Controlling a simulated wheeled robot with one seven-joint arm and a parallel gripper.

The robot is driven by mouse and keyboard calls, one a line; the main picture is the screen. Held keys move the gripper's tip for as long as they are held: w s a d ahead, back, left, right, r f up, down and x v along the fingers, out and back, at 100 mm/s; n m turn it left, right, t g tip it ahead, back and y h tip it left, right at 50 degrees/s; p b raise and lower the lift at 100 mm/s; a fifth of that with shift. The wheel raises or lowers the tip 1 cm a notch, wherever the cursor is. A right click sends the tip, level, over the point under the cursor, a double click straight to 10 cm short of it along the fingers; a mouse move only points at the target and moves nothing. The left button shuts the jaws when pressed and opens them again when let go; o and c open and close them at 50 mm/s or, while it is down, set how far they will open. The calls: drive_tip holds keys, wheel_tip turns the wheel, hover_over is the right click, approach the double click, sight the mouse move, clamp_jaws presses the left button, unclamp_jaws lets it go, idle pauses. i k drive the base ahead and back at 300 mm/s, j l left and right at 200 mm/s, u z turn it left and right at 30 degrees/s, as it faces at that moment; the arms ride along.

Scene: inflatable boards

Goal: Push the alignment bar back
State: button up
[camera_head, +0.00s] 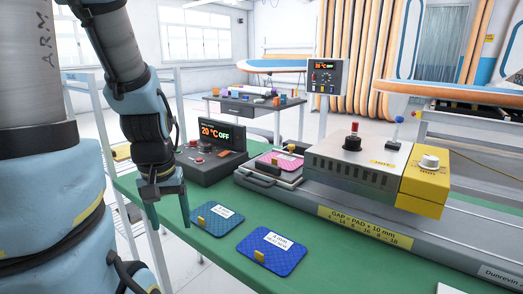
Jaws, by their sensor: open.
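My gripper (170,222) points down at the left edge of the green table (352,262), its fingers apart with nothing seen between them. I cannot tell for sure which part is the alignment bar. A dark bar with a handle (262,183) sits at the left front end of the grey machine (345,165), to the right of my gripper and apart from it. A pink pad (276,161) lies on the bed just behind this bar. The machine's long grey rail (400,232) runs to the right, with a yellow label reading "GAP = PAD + 10 mm".
Two blue pads (214,219) (272,250) with yellow tabs lie on the table in front of the machine. A black control box (209,155) reading "20 °C OFF" stands behind my gripper. A yellow block with a white knob (428,162) is on the machine's right.

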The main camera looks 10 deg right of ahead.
sight(291, 147)
drive_tip(key=i+j+z, duration=0.3)
drive_tip(key=i+j, duration=0.45)
